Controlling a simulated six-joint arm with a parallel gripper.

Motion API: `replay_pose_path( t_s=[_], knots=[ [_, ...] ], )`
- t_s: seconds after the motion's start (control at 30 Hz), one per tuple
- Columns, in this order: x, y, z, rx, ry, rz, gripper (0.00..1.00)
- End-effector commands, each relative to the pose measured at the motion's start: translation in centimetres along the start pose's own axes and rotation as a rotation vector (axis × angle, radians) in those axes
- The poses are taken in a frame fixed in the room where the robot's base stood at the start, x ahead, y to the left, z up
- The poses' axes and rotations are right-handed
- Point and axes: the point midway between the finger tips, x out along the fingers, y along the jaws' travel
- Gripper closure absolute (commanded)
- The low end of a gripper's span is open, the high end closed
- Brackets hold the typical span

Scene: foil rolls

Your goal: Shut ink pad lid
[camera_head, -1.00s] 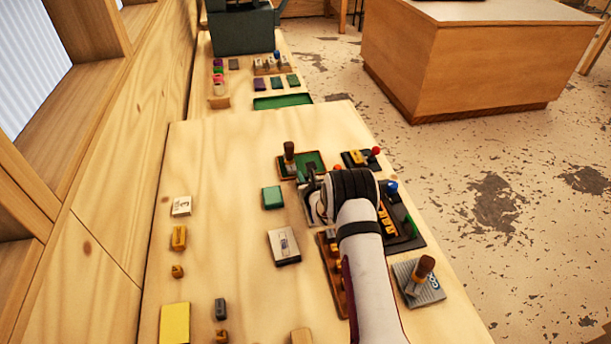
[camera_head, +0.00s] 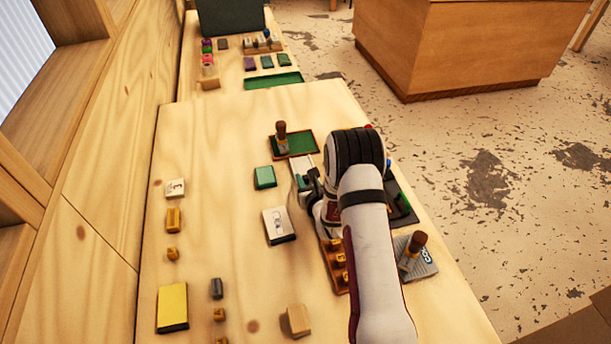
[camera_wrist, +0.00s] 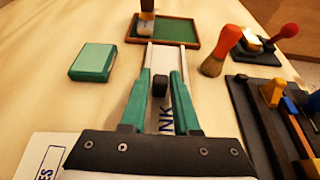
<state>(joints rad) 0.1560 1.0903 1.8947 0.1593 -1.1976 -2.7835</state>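The ink pad (camera_wrist: 165,120) lies under my gripper in the wrist view. It has a pale surface with dark letters, of which "NK" shows. A pale panel (camera_wrist: 168,57) continues beyond the fingertips; I cannot tell how far the lid is tilted. My gripper (camera_wrist: 162,75) has two green fingers, apart, on either side of a small dark knob (camera_wrist: 160,87). Gaps show beside the knob, so nothing is clamped. In the head view my gripper (camera_head: 304,180) is low over the table, and my arm hides most of the ink pad.
A green tray (camera_head: 306,139) with a wooden-handled stamp (camera_head: 281,136) is just beyond. A green box (camera_head: 264,177) and a white labelled box (camera_head: 279,225) lie to the left.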

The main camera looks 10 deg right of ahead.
Motion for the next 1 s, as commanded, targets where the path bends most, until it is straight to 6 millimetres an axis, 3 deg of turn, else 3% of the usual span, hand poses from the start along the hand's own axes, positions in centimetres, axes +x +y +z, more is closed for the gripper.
replay_pose_path(
  t_s=[0.03,0.1,0.47,0.57,0.8,1.0],
  knots=[
    [0.0,0.0,0.0,0.0,-0.001,0.0,0.6],
    [0.0,0.0,0.1,0.0,-0.002,0.0,0.47],
    [-0.5,-0.1,0.1,0.0,-0.002,-0.001,0.47],
    [-2.3,-0.1,0.1,0.0,-0.002,-0.002,0.47],
    [-9.8,-0.1,0.1,0.001,0.0,-0.002,0.47],
    [-14.4,-0.1,0.1,0.0,-0.002,-0.001,0.47]
  ],
)
